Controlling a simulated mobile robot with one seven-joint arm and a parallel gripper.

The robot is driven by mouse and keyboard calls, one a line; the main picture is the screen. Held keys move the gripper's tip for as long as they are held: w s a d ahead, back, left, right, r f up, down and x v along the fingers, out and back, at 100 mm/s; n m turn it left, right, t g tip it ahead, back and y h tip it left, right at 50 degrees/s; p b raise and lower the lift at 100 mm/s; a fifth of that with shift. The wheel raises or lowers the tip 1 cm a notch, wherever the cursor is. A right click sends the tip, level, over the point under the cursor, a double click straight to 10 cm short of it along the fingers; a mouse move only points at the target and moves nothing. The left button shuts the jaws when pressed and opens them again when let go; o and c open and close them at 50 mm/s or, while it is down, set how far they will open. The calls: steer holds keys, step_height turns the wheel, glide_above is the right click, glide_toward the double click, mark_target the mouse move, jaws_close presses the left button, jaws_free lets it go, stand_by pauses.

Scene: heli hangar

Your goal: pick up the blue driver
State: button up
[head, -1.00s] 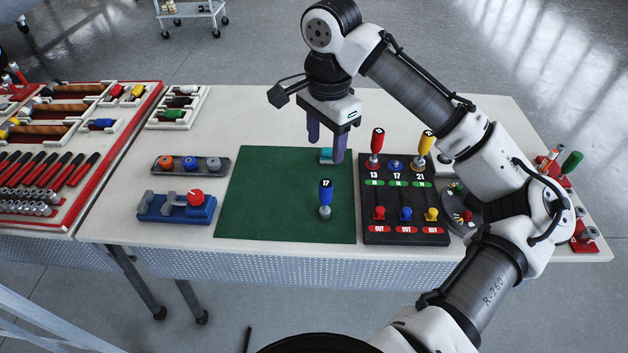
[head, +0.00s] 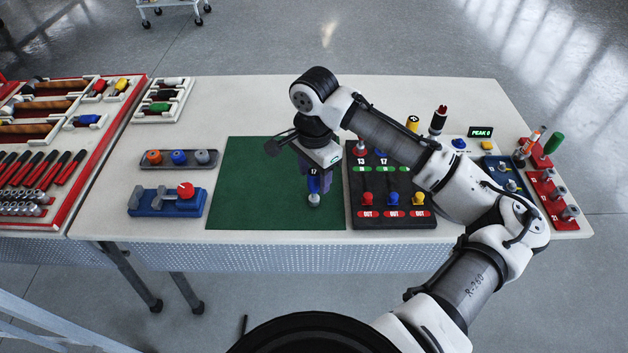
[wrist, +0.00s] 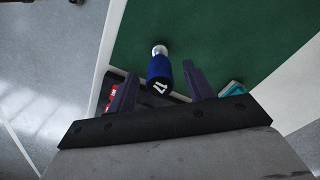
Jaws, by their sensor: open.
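The blue driver (head: 313,199), marked 17, stands upright on the green mat (head: 255,185). In the wrist view the blue driver (wrist: 159,68) shows its blue handle towards me and its silver end on the mat. My gripper (head: 318,184) is over the driver in the head view, and partly hides the handle. In the wrist view my gripper (wrist: 160,77) is open, with one dark finger on each side of the handle. Gaps show on both sides. I cannot tell how far down the handle the fingers reach.
A black rack (head: 391,216) with coloured knobs stands close right of the mat. A teal item (wrist: 231,88) lies near one finger in the wrist view. A blue fixture (head: 166,201) and a grey tray (head: 179,159) stand left. The mat's left part is clear.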

steer(key=shift+f, duration=0.55)
steer(key=c, duration=1.1)
steer(key=shift+o, duration=0.2)
steer(key=shift+r, duration=0.1)
